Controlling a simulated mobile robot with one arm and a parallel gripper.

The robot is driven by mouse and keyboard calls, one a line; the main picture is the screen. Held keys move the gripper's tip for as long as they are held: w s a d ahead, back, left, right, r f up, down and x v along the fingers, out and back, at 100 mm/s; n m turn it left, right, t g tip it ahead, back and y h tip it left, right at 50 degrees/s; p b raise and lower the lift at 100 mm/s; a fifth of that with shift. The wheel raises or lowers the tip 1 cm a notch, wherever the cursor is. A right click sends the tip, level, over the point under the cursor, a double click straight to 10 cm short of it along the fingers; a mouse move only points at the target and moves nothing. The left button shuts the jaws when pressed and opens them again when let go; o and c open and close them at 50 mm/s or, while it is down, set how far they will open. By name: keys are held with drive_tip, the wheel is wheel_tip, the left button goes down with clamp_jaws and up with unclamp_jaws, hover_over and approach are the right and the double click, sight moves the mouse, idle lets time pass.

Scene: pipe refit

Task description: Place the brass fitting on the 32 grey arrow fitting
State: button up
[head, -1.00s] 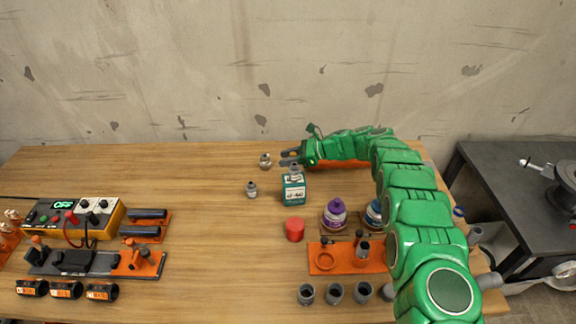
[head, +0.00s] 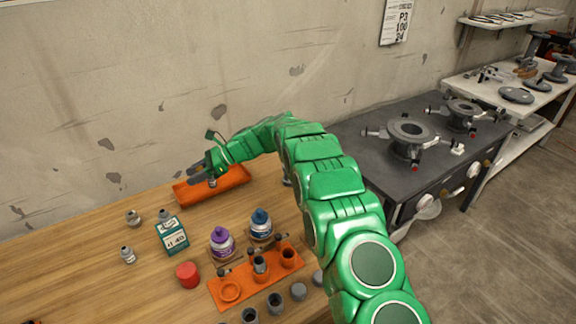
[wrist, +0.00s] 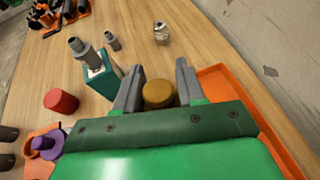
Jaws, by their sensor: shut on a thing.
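My gripper (wrist: 160,68) is shut on the brass fitting (wrist: 158,93), a brown-gold round piece between the two grey fingers in the wrist view. In the head view, my gripper (head: 204,173) is above the left part of an orange tray, and the brass fitting is not clearly seen. Two smaller metal fittings, one (head: 133,217) and another (head: 127,254), stand on the table. I cannot read a 32 or an arrow on any.
The orange tray (head: 236,181) lies near the wall. A red cap (head: 188,274), a purple-topped bottle (head: 222,242), a blue-topped bottle (head: 260,224) and an orange holder (head: 231,291) stand in front. A dark cart (head: 360,128) is at the right. The table's left part is open.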

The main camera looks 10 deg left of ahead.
drive_tip(key=w+d+r+m+t+y, duration=0.1)
drive_tip(key=w+d+r, duration=0.15)
drive_tip(key=d, duration=0.75)
drive_tip(key=w+d+r+m+t, duration=0.15)
drive_tip(key=d+r, duration=0.25)
drive_tip(key=d, duration=0.6)
drive_tip(key=w+d+r+m+t+y, duration=0.1)
drive_tip(key=w+d+r, duration=0.2)
drive_tip(key=d, duration=0.7)
drive_tip(key=shift+g, duration=0.25)
drive_tip(key=shift+w+a+f, duration=0.9)
drive_tip(key=shift+w+f, duration=0.75)
drive_tip(key=shift+w, duration=0.45)
drive_tip(key=shift+w+a+f, duration=0.85)
drive_tip(key=shift+w+f, duration=0.85)
drive_tip(key=shift+w, duration=0.35)
drive_tip(key=shift+w+a+f, duration=0.9)
drive_tip(key=shift+w+f, duration=0.75)
drive_tip(key=shift+w, duration=0.45)
drive_tip(key=shift+w+f, duration=0.15)
drive_tip(key=shift+a+f, duration=0.1)
drive_tip(key=shift+f, duration=1.5)
drive_tip(key=shift+f, duration=0.1)
